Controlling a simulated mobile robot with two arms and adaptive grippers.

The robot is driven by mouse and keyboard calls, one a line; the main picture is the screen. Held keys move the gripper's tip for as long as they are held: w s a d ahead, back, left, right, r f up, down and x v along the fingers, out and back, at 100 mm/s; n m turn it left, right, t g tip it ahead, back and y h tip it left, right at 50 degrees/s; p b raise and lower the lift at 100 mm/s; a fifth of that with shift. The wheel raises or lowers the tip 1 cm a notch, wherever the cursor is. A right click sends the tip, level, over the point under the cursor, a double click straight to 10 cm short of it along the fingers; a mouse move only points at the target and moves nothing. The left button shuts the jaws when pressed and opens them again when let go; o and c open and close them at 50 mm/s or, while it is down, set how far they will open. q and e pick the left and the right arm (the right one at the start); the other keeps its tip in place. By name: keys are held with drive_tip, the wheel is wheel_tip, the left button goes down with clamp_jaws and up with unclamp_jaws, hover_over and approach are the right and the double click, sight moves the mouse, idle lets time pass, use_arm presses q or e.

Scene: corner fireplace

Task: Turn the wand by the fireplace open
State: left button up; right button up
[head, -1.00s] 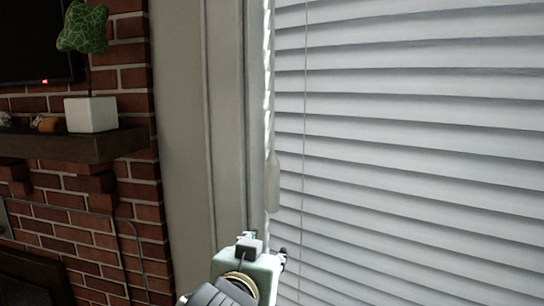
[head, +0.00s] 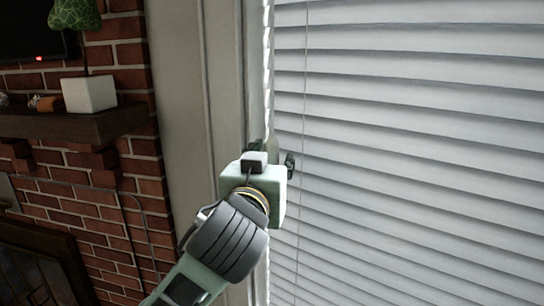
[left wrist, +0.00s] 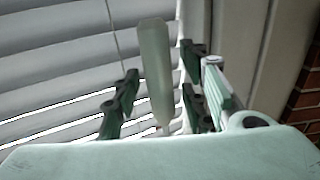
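The wand's pale, translucent handle (left wrist: 154,75) hangs in front of the blinds and shows between my left gripper's fingers in the left wrist view. My left gripper (left wrist: 160,68) is open, with a dark green finger on each side of the handle and visible gaps. In the head view my left gripper (head: 272,157) is raised in front of the window's left edge and hides most of the handle. A thin twisted strand (head: 266,75) runs up above it along the window frame. The blinds' slats (head: 410,130) look tilted nearly shut. My right gripper is not in view.
A brick wall (head: 90,215) with a dark mantel shelf (head: 70,128) is on the left. A white planter (head: 89,94) stands on the shelf. A pale window frame (head: 185,110) lies between the brick and the blinds. A thin cord (head: 303,120) hangs before the slats.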

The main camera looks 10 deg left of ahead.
use_arm(q)
clamp_jaws()
idle(0.4)
